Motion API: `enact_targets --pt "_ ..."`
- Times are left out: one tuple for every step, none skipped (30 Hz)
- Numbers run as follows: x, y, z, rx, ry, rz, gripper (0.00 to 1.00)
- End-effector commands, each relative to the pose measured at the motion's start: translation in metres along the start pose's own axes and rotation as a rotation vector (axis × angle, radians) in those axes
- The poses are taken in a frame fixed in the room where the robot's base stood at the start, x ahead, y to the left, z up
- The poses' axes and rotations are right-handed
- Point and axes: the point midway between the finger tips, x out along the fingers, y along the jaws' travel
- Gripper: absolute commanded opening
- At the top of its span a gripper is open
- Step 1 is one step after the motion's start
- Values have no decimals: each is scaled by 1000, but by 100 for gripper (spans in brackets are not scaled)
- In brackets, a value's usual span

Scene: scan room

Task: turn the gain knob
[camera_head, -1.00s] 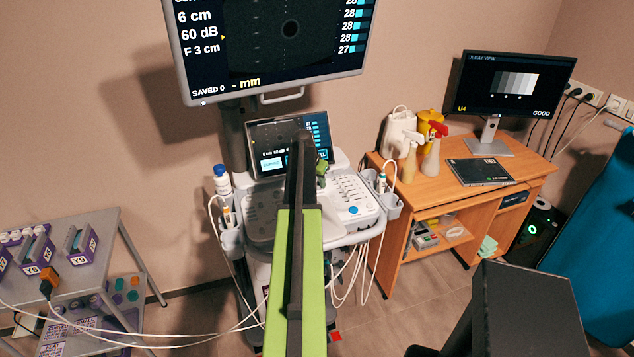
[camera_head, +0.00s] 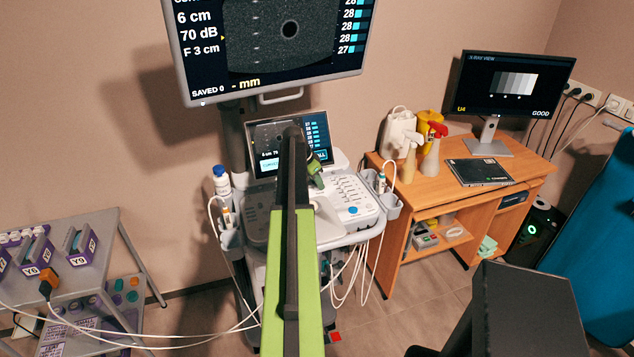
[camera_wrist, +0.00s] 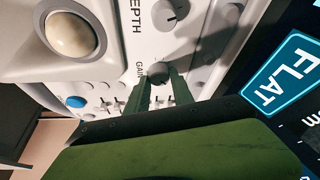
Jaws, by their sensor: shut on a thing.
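The gain knob (camera_wrist: 158,70) is a small grey dial beside the GAIN label in the wrist view. My gripper (camera_wrist: 157,80) is shut on it, with one dark green finger at each side. In the head view my arm hides the knob, and only part of my gripper (camera_head: 315,170) shows over the ultrasound console (camera_head: 352,205). The big ultrasound monitor (camera_head: 285,45) reads 6 cm, 70 dB and F 3 cm, with a grey scan picture around a dark round spot.
The depth knob (camera_wrist: 170,12) and a trackball (camera_wrist: 72,35) sit close to the gain knob. The touch screen (camera_wrist: 285,75) rises beside the panel. Bottles (camera_head: 432,155) stand on the wooden desk (camera_head: 440,190) at right.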

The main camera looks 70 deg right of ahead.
Motion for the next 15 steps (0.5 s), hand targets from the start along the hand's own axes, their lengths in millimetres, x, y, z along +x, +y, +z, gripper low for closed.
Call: enact_targets --pt "0 -2 1 16 -2 5 0" --pt "0 -2 1 27 -2 10 0" --pt "0 -2 2 38 -3 15 0" --pt "0 -2 2 47 -3 19 0" --pt "0 -2 2 54 -3 22 0" --pt "0 -2 2 61 -3 25 0" --pt "0 -2 2 66 -4 27 0" --pt "0 -2 2 70 -4 28 0" --pt "0 -2 2 75 -4 30 0" --pt "0 -2 2 77 -4 31 0" --pt "-1 -2 2 79 -4 31 0" --pt "-1 -2 3 80 -4 32 0" --pt "-1 -2 3 81 -4 32 0" --pt "-1 -2 3 81 -4 32 0" --pt "-1 -2 3 81 -4 32 0"
